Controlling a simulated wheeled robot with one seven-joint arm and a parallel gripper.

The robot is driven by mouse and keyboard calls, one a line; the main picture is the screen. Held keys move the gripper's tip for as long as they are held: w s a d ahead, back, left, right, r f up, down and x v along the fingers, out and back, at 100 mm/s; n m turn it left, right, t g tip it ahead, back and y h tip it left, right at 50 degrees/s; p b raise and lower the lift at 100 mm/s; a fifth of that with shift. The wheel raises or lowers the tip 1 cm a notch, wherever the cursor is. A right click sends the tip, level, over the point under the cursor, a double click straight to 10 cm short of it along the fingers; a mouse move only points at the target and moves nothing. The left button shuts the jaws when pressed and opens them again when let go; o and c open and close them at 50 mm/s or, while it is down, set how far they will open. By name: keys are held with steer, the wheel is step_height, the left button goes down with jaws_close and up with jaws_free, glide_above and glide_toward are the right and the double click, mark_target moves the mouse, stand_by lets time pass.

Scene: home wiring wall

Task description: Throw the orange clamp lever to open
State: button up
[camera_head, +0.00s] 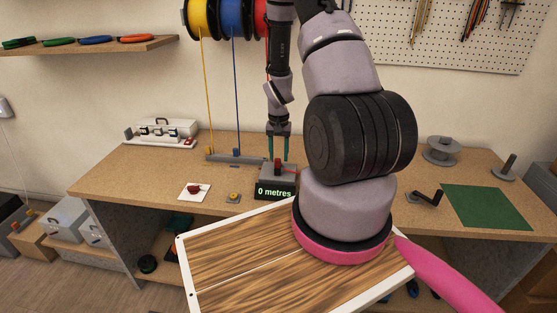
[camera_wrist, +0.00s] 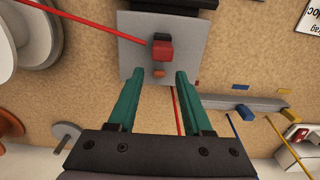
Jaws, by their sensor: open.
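A grey measuring device (camera_head: 276,182) with a "0 metres" display stands on the bench, and its grey top plate (camera_wrist: 135,55) fills the upper middle of the wrist view. A red block (camera_wrist: 162,50) sits on the plate, with a red wire running to it. My gripper (camera_head: 279,157) is open, with teal fingers pointing down at the device.
Yellow, blue and red wire spools (camera_head: 235,18) hang above; yellow and blue wires run down to a grey rail (camera_head: 236,158) left of the device.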

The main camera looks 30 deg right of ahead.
steer(key=shift+f, duration=1.15)
jaws_close()
